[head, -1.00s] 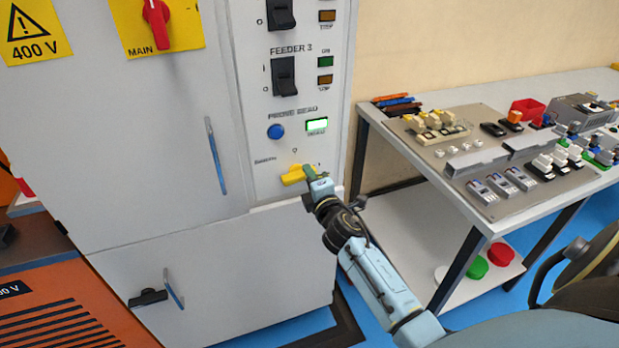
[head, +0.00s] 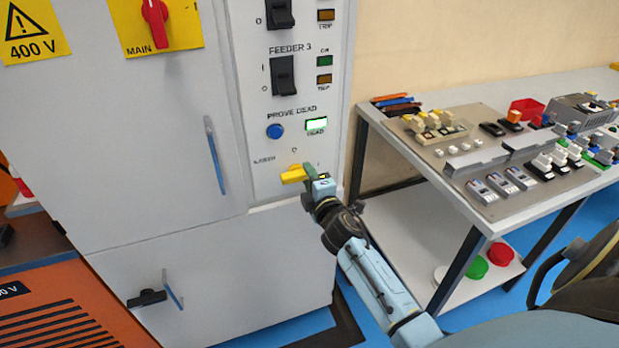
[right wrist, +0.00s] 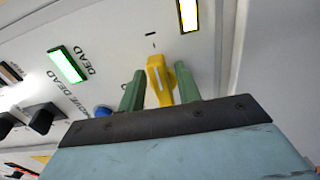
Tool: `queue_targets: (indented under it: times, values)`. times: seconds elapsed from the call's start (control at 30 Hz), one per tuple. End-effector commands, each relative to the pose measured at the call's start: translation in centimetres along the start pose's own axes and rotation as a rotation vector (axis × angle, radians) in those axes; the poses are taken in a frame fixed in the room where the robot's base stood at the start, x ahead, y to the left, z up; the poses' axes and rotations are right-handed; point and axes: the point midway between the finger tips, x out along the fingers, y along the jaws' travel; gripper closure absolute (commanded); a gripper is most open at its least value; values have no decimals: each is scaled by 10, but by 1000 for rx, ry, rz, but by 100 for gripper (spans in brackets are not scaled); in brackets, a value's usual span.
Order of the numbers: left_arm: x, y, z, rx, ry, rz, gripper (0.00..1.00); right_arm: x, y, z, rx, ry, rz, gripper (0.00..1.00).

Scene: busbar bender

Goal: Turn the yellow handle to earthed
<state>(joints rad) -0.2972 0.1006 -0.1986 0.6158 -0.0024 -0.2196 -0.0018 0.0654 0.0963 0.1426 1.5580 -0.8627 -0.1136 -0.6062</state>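The yellow handle (head: 292,175) is on the grey cabinet's front panel, below the prove-dead button and lamp. In the head view its visible end points left. My right gripper (head: 309,177) is at the handle, covering its right part. In the right wrist view the yellow handle (right wrist: 159,82) sits between the two green fingers of my right gripper (right wrist: 160,88). The fingers are apart, one on each side, with a small gap at the left finger. Contact at the right finger is unclear. My left gripper is not in view.
The green DEAD lamp (head: 316,125) is lit beside a blue button (head: 275,131). A red main switch (head: 155,24) is at upper left. The cabinet door has a blue-grey handle (head: 215,160). A bench (head: 440,180) with parts stands at right.

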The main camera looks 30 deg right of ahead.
Motion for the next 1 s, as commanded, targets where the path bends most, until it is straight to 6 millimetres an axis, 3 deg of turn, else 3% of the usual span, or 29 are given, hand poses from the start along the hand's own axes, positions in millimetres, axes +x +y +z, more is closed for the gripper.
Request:
queue_targets:
  times: [0.33, 0.47, 1.0]
  values:
    - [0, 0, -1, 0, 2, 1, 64, -1, 0, 0, -3, 0, 0, 60]
    - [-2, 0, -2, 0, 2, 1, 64, -11, -1, 0, -3, 0, -1, 60]
    - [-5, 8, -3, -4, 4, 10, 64, -116, -1, 0, -2, -1, -2, 60]
